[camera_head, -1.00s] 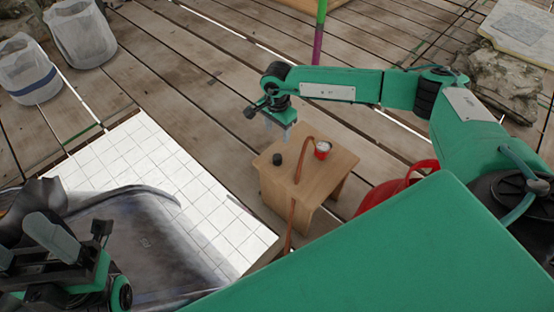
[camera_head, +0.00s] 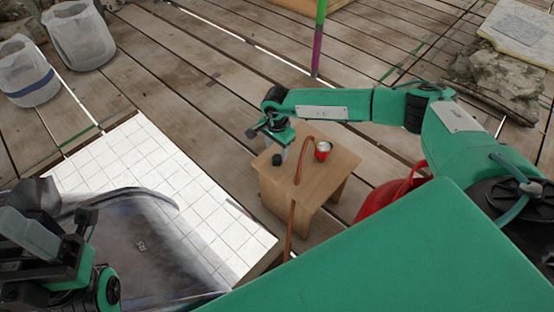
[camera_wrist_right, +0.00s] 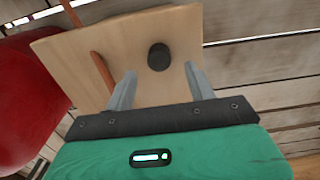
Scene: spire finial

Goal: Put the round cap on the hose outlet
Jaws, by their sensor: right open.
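The round cap (camera_head: 277,159) is a small black cylinder on the wooden stool's top, near its left edge. In the right wrist view the cap (camera_wrist_right: 158,57) lies ahead of and between my open fingers, apart from both. My right gripper (camera_head: 284,150) is open and empty, just above the cap. A brown hose (camera_head: 298,168) arches over the stool top beside the cap; it also shows in the right wrist view (camera_wrist_right: 102,70). I cannot make out its outlet. My left gripper (camera_head: 50,228) is at the lower left, far from the cap; its opening is unclear.
The stool (camera_head: 318,183) also bears a red can (camera_head: 323,150) with a pale top. A red rounded object (camera_head: 400,190) stands right of the stool. A white tiled surface (camera_head: 190,170) with a grey case (camera_head: 130,245) lies to the left. Buckets (camera_head: 78,38) stand at the far left.

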